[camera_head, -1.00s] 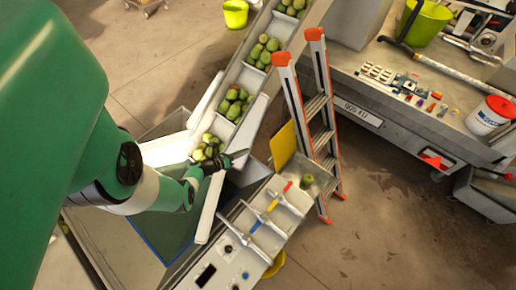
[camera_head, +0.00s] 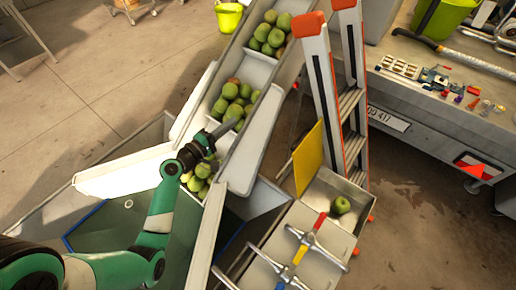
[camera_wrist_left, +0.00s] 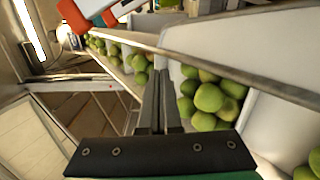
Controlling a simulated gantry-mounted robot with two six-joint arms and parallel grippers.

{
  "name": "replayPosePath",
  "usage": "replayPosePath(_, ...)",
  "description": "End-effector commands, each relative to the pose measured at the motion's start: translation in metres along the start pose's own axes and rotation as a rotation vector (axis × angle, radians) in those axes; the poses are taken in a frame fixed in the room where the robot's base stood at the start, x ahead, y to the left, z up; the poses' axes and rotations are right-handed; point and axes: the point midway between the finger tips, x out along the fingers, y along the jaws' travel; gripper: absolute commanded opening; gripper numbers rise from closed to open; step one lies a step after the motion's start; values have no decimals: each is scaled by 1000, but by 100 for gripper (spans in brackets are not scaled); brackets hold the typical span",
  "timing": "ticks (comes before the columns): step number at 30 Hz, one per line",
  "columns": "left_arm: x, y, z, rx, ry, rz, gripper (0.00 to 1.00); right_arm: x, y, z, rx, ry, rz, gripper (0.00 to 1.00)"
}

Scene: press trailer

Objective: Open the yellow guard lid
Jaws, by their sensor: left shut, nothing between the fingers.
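The yellow guard lid (camera_head: 308,160) is a flat yellow panel. It stands up at a slant at the left edge of an open metal box (camera_head: 336,196) holding one green fruit (camera_head: 341,205). My left gripper (camera_head: 230,126) is over the fruit conveyor, to the left of the lid and apart from it. In the left wrist view its two fingers (camera_wrist_left: 159,82) are together with nothing between them, in front of the conveyor's fruit. I do not make out the lid in that view. My right gripper is not in view.
The sloping conveyor (camera_head: 262,135) carries several piles of green fruit. An orange-tipped stepladder (camera_head: 323,75) stands close behind the lid. A press unit with red, yellow and blue handles (camera_head: 301,254) lies in front of the box. A workbench (camera_head: 425,105) is at the right.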

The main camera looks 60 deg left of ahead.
Motion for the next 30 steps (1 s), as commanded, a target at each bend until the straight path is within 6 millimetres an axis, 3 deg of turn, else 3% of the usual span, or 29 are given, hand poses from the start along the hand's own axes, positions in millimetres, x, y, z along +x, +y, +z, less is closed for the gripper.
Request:
replayPosePath(1, 7, -40, 26, 15, -60, 14, 0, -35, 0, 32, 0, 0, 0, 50)
replayPosePath(3, 14, -58, 55, 20, -124, 21, 0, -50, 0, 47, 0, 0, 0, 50)
replayPosePath(7, 20, -82, 88, 16, -197, 12, 0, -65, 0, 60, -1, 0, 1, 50)
replayPosePath(10, 21, -85, 98, 15, -217, 10, 0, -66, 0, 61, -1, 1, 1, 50)
replayPosePath(17, 27, -82, 100, 13, -219, 9, 0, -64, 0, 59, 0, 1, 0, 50)
replayPosePath(23, 58, -83, 107, 13, -221, 10, 0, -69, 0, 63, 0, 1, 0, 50)
replayPosePath(30, 110, -84, 118, 13, -219, 10, 0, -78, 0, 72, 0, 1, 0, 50)
